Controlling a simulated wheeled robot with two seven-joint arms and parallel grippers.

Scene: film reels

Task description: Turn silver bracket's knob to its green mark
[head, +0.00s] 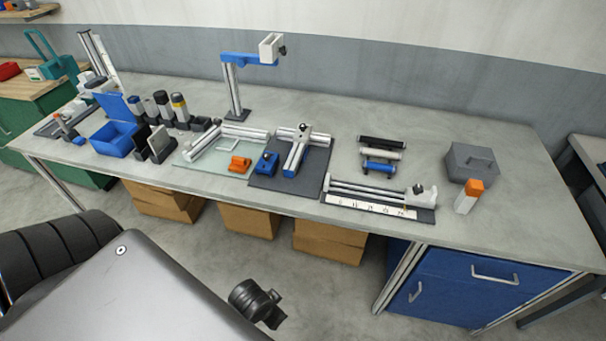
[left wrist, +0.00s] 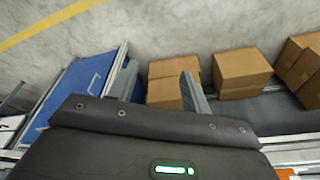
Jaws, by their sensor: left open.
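A silver cross-shaped bracket (head: 297,150) with a blue lower arm lies on a dark mat in the middle of the bench in the head view. A small dark knob (head: 303,126) sits at its top. A pale bracket (head: 268,47) with a dark knob (head: 283,50) also hangs at the end of a blue arm on a post. I cannot tell which is the task's bracket, and no green mark can be made out. My left gripper (left wrist: 162,88) is open and empty in the left wrist view, its fingers apart over floor and boxes. My right gripper is not in view.
The bench (head: 465,215) also holds a blue bin (head: 112,140), an orange block (head: 240,164), a silver rail with a scale (head: 370,208), and a grey box (head: 470,162). The post (head: 234,90) stands tall behind. Cardboard boxes (left wrist: 241,70) and a blue cabinet (head: 455,285) are below.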

